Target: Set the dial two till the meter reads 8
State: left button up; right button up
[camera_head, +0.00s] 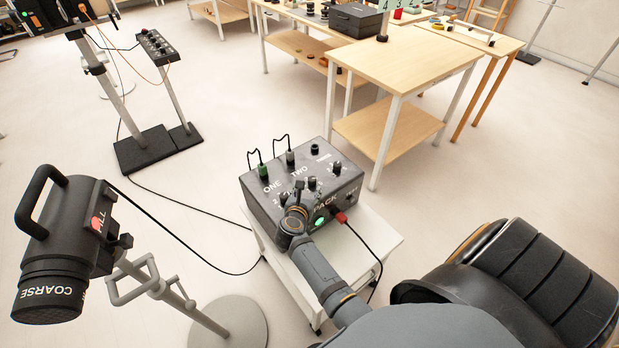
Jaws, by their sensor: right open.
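The dark grey pack box (257,205) stands in the middle of the head view, with ONE and TWO lettered on its top. A small dark knob (312,183) below the word TWO looks like dial two. My right gripper (298,190) is over the box's near top edge, open, just left of that knob. I cannot tell whether it touches anything. It partly hides the row of dials. I cannot make out a meter or its reading. My left gripper is not in view.
The box rests on a white wheeled cart (374,240). A lamp marked COARSE (60,235) stands at left. Wooden tables (400,60) stand behind. Floor between is mostly clear, with cables.

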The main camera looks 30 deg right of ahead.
aim_at(312, 180)
jog(key=b+x, duration=0.4)
jog(key=x, duration=0.4)
jog(key=shift+d+f, duration=0.1)
jog(key=shift+f, duration=0.05)
jog(key=shift+w+d, duration=0.2)
jog(key=shift+w, duration=0.1)
grip_shut()
